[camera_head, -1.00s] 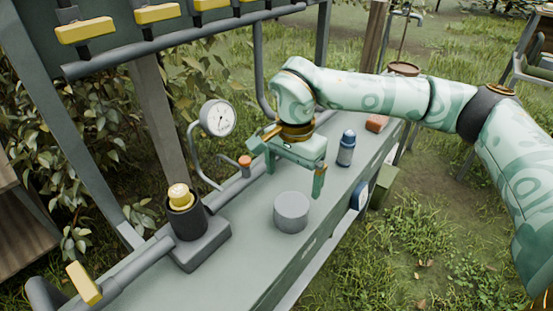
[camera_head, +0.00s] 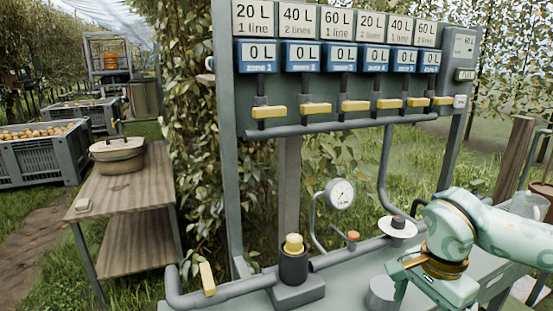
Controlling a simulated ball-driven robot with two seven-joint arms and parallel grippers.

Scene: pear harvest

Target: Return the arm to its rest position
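My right arm comes in from the right edge, pale green with darker swirls. Its gripper (camera_head: 430,292) is low at the right, over the green-grey bench. One finger hangs at the far left end of the gripper body and the fingers look spread apart. The lower part is cut off by the frame's bottom edge. A grey cylinder (camera_head: 380,293) stands on the bench just left of the gripper, partly behind the finger; I see nothing held. My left arm and gripper are not in view.
A panel of litre and zone signs with yellow-handled valves (camera_head: 314,109) stands behind the bench. A pressure gauge (camera_head: 340,193), a yellow-topped black filter (camera_head: 293,262) and a white disc (camera_head: 397,228) are near the arm. A wooden table (camera_head: 125,195) with a lidded pot is left.

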